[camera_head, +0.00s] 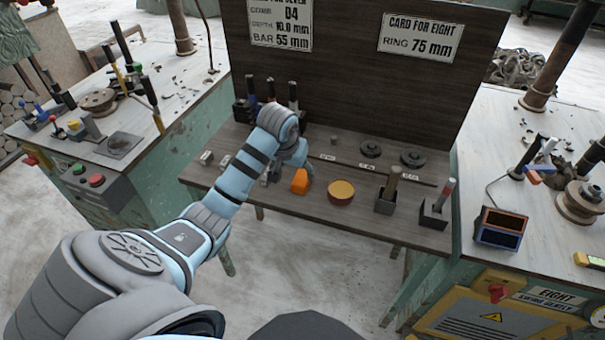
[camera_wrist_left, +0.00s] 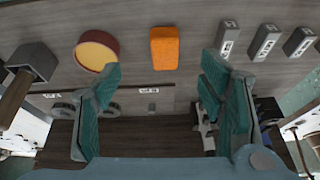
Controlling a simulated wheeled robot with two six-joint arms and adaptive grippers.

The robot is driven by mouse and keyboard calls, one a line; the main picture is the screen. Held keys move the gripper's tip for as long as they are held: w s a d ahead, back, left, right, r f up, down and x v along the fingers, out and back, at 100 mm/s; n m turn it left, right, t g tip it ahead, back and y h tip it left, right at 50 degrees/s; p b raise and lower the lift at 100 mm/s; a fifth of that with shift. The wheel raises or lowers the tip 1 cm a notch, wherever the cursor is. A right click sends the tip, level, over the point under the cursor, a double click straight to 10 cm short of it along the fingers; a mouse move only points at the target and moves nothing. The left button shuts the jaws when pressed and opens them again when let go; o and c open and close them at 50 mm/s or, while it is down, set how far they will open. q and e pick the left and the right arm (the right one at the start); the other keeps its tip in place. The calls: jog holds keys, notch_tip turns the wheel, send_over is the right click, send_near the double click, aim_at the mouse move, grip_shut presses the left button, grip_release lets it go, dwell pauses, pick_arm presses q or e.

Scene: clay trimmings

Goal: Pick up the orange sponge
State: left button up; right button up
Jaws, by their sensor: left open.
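The orange sponge (camera_head: 300,182) lies on the dark wooden table near its front edge, just left of a round dish with a yellow top and red side (camera_head: 341,191). My left gripper (camera_head: 286,170) is low over the table beside the sponge, partly hidden by its own arm in the head view. In the left wrist view the sponge (camera_wrist_left: 164,48) shows whole, in line with the gap between the spread green fingers of my left gripper (camera_wrist_left: 160,72) and beyond their tips. The gripper is open and empty. My right gripper is not in view.
Dark holders with upright tools (camera_head: 387,194) stand right of the dish. Several small labelled blocks (camera_wrist_left: 265,42) lie on the sponge's other side. Black discs (camera_head: 371,149) sit behind. A tall sign board (camera_head: 360,70) rises at the back. Cluttered benches flank the table.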

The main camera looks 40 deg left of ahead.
aim_at(302, 178)
pick_arm(q)
jog(key=shift+n, duration=0.3)
jog(key=b+x, duration=0.1)
jog(key=x, duration=0.3)
jog(key=w+a+b+x, duration=0.1)
jog(key=b+x, duration=0.1)
jog(key=x, duration=0.2)
jog(key=w+r+b+x, duration=0.1)
jog(key=x, duration=0.4)
jog(key=shift+w+a+b, duration=0.15)
jog(key=shift+a+b, duration=0.05)
jog(key=shift+b, duration=0.15)
jog(key=shift+r, duration=0.1)
jog(key=c, duration=1.1)
